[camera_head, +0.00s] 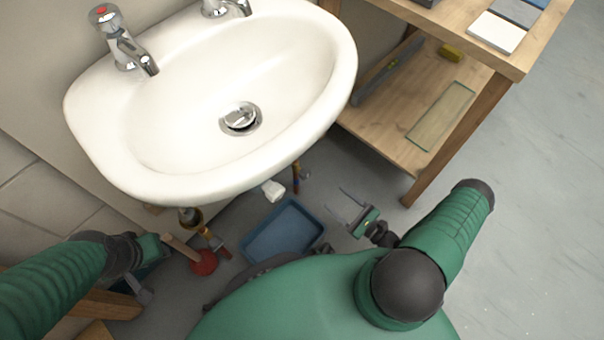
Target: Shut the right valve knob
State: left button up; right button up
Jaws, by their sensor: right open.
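Under the right side of the white sink (230,180), a short copper-coloured pipe piece (296,178) shows; the right valve knob itself cannot be made out clearly. A white fitting (273,190) hangs just left of it under the rim. My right gripper (337,200) is open and empty, its two thin fingers pointing up-left, to the right of and apart from that pipe. My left gripper (160,247) is low at the left, near a red round part (203,262) below the sink's left side; its fingers are not clear, nor whether it touches anything.
A blue tray (283,236) lies on the grey floor between the grippers. A wooden shelf table (400,140) with a leg (440,150) stands at the right. The sink rim overhangs the pipes. Open floor (540,200) lies at the far right.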

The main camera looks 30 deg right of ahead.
jog(key=b+x, duration=0.5)
jog(key=x, duration=0.9)
jog(key=shift+w+a+f+b, duration=0.1)
jog(key=shift+b, duration=0.3)
grip_shut()
